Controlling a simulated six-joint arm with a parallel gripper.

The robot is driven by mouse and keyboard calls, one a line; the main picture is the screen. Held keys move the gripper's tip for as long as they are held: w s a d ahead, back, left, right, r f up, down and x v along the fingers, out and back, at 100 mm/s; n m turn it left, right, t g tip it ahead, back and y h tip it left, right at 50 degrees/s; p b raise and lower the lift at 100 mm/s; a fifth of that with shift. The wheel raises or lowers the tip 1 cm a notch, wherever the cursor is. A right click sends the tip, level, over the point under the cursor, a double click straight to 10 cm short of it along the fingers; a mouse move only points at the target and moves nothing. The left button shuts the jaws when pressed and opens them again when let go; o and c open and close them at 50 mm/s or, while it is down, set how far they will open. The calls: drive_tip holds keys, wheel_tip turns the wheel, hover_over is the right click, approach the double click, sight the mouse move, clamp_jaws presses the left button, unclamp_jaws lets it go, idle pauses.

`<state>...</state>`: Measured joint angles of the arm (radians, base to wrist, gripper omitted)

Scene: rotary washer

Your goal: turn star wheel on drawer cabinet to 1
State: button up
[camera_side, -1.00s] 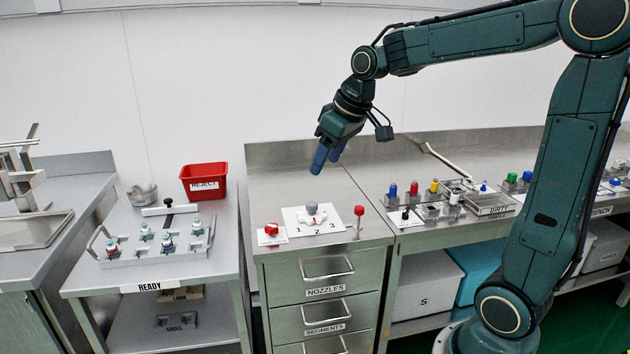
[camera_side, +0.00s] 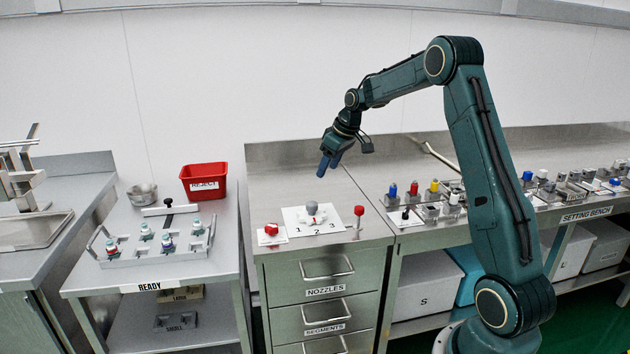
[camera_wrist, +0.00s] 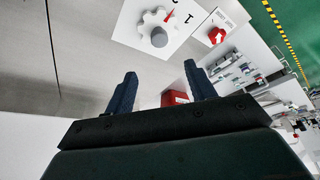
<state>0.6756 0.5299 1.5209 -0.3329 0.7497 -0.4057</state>
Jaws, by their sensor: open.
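The star wheel is white and lobed with a grey centre knob (camera_side: 312,208). It sits on a white plate (camera_side: 291,214) marked 1, 2, 3 on top of the drawer cabinet (camera_side: 330,258). Its red pointer faces the front, toward the 2 as far as I can tell. In the wrist view the star wheel (camera_wrist: 147,26) lies near the top, with the red pointer beside the 1. My gripper (camera_side: 328,166) hangs above and slightly right of the wheel, apart from it. In the wrist view the two blue fingers of my gripper (camera_wrist: 160,74) are spread with nothing between them.
A red button (camera_side: 270,229) on a small white plate is left of the wheel. A red knob on a post (camera_side: 359,211) stands close to its right. A red REJECT bin (camera_side: 204,182) and a rack (camera_side: 140,255) are on the left bench. Several coloured parts lie on the right bench.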

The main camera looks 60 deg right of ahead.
sight(312, 203)
drive_tip(key=shift+f, duration=0.1)
drive_tip(key=x, duration=1.3)
drive_tip(key=shift+w+f, duration=0.25)
drive_tip(key=shift+c, duration=0.4)
drive_tip(key=c, duration=0.9)
